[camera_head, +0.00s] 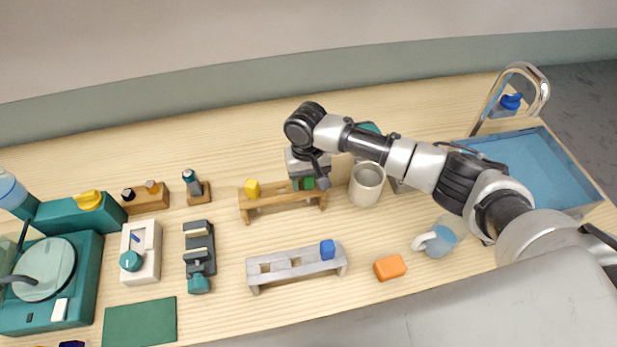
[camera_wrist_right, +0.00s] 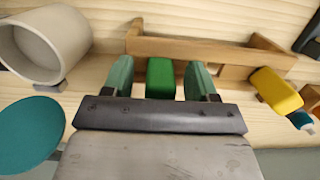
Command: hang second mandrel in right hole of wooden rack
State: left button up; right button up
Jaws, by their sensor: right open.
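The wooden rack (camera_head: 282,204) stands mid-table and also shows in the right wrist view (camera_wrist_right: 200,50). A mandrel with a yellow head (camera_head: 252,188) is at its left end; the head shows at right in the wrist view (camera_wrist_right: 276,91). A mandrel with a green head (camera_head: 309,183) is at the rack's right end; its shaft and the hole are hidden. My right gripper (camera_wrist_right: 160,80) is open, its fingers on both sides of the green head (camera_wrist_right: 160,77), with a small gap on each side. My left gripper is not in view.
A white cup (camera_head: 366,186) stands close to the rack's right. A grey rack (camera_head: 268,279) with a blue-headed piece (camera_head: 327,249) is in front.

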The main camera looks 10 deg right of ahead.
jog(key=r, duration=0.3)
jog(key=w+r+b, duration=0.1)
jog(key=r, duration=0.3)
jog(key=r+b, duration=0.1)
jog(key=r, duration=0.2)
jog(key=shift+w+r, duration=0.15)
jog(key=shift+r, duration=0.2)
